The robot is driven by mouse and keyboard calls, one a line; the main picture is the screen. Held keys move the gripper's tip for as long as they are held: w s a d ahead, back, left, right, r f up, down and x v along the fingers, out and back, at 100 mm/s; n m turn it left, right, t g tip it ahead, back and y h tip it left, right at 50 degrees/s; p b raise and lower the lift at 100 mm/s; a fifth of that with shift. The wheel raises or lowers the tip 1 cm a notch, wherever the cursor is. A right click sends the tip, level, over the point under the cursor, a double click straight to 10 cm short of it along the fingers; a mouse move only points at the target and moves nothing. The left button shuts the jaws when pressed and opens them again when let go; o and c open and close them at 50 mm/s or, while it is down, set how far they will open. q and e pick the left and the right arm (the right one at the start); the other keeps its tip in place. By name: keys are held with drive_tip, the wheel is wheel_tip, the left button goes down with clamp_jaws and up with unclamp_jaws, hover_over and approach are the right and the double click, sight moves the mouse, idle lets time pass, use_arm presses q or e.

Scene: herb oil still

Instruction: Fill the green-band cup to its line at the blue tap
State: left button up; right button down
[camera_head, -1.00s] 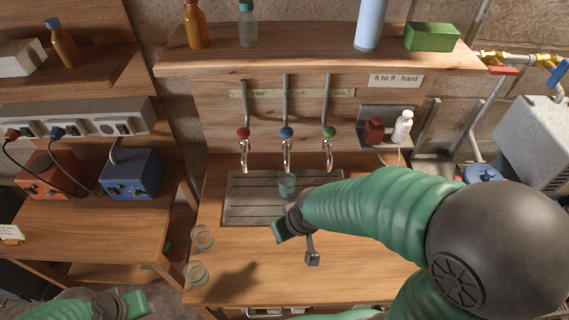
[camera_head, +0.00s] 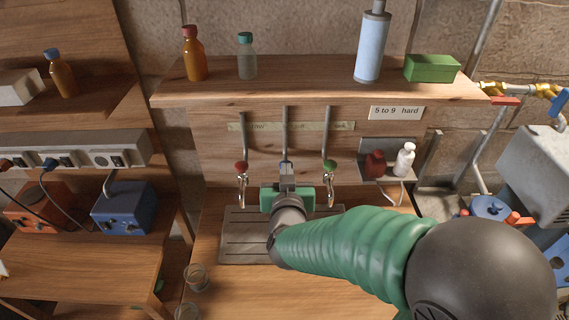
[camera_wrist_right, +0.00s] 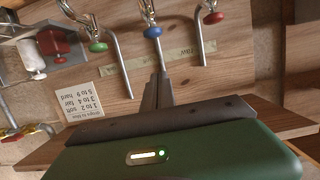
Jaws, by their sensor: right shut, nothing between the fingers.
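The blue tap (camera_head: 286,130) is the middle one of three on the wooden back panel; its upright lever shows above my right gripper. Its blue knob (camera_wrist_right: 153,31) and lever show in the right wrist view, which is upside down. My right gripper (camera_head: 287,168) is shut and empty, its fingertips in front of the blue tap. In the right wrist view the fingers (camera_wrist_right: 158,90) overlap the lever; I cannot tell whether they touch it. The green-band cup cannot be made out; the spot below the blue spout is hidden behind my gripper and arm. My left gripper is out of view.
A red-knobbed tap (camera_head: 241,166) and a green-knobbed tap (camera_head: 329,165) stand close on either side. The slatted drip tray (camera_head: 240,240) lies below. Clear cups (camera_head: 196,278) stand at the bench's front left. Bottles and a green box (camera_head: 432,68) are on the shelf above.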

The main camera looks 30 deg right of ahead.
drive_tip(key=p+x, duration=0.4)
drive_tip(key=x, duration=0.6)
drive_tip(key=shift+d+f, duration=0.15)
drive_tip(key=shift+d, duration=0.05)
wheel_tip(320, 180, down, 3)
drive_tip(key=shift+a+r, duration=0.1)
drive_tip(key=shift+s+a+f, duration=0.1)
drive_tip(key=shift+f, duration=0.35)
